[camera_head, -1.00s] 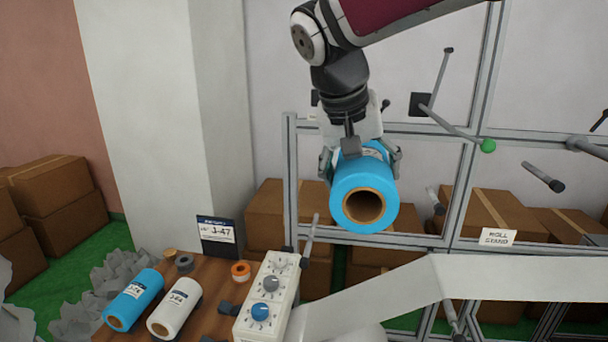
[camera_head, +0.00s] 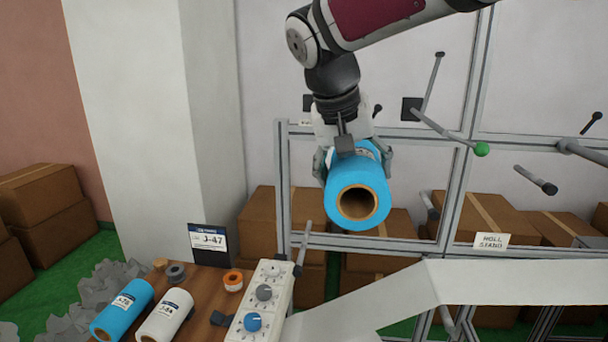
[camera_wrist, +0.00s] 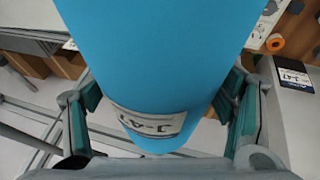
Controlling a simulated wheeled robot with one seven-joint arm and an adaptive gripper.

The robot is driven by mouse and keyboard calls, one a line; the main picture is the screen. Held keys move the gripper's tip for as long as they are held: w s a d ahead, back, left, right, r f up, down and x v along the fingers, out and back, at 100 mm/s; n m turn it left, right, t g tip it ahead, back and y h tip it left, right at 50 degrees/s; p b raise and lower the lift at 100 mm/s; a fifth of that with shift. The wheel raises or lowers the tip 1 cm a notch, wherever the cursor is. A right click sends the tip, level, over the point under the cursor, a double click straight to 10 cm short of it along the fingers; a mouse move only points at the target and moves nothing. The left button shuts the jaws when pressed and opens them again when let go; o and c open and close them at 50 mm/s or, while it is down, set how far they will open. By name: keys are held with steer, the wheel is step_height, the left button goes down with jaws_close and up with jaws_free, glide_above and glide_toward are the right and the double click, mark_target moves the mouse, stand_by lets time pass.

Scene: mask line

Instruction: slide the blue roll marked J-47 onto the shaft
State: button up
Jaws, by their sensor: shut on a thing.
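The blue roll marked J-47 (camera_head: 350,178) is held in the air in front of the metal frame. Its open brown core end faces the camera. My gripper (camera_head: 352,165) is shut on it, with a finger on each side. In the wrist view the blue roll (camera_wrist: 155,60) fills the middle and its label shows J-47, between the fingers of my gripper (camera_wrist: 165,115). A shaft with a green tip (camera_head: 450,134) sticks out from the frame to the right of the roll and higher in the picture. The roll is apart from it.
Other bare shafts (camera_head: 536,180) stick out of the frame, above a "ROLL STAND" sign (camera_head: 491,241). A wooden table (camera_head: 205,285) holds another blue roll (camera_head: 122,308), a white roll (camera_head: 165,315), a J-47 card (camera_head: 209,243) and a control box (camera_head: 262,300). A pale band (camera_head: 480,280) crosses the lower right.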

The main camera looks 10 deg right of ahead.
steer(key=shift+w+d+b, duration=0.2)
steer(key=shift+w+d, duration=0.05)
steer(key=shift+w, duration=0.45)
steer(key=shift+w+d+b, duration=0.15)
steer(key=shift+w+d, duration=0.05)
steer(key=shift+w, duration=0.45)
steer(key=shift+w, duration=0.15)
steer(key=shift+w+d+b, duration=0.25)
steer(key=shift+w, duration=0.5)
steer(key=shift+w+d+b, duration=0.25)
steer(key=shift+w+d, duration=0.05)
steer(key=shift+w, duration=0.45)
steer(key=shift+w+d+b, duration=0.25)
steer(key=shift+w, duration=0.5)
steer(key=shift+w+d+b, duration=0.25)
steer(key=shift+w, duration=0.55)
steer(key=shift+w+d+b, duration=0.2)
steer(key=shift+w+d, duration=0.05)
steer(key=shift+w, duration=0.5)
steer(key=shift+w+d+b, duration=0.25)
steer(key=shift+w, duration=0.55)
steer(key=shift+w+d+b, duration=0.15)
steer(key=shift+w+d, duration=0.05)
steer(key=shift+w, duration=0.35)
steer(key=shift+w+d+b, duration=0.15)
steer(key=shift+w, duration=0.35)
steer(key=shift+w+d, duration=0.1)
steer(key=shift+w, duration=0.25)
steer(key=shift+f, duration=0.5)
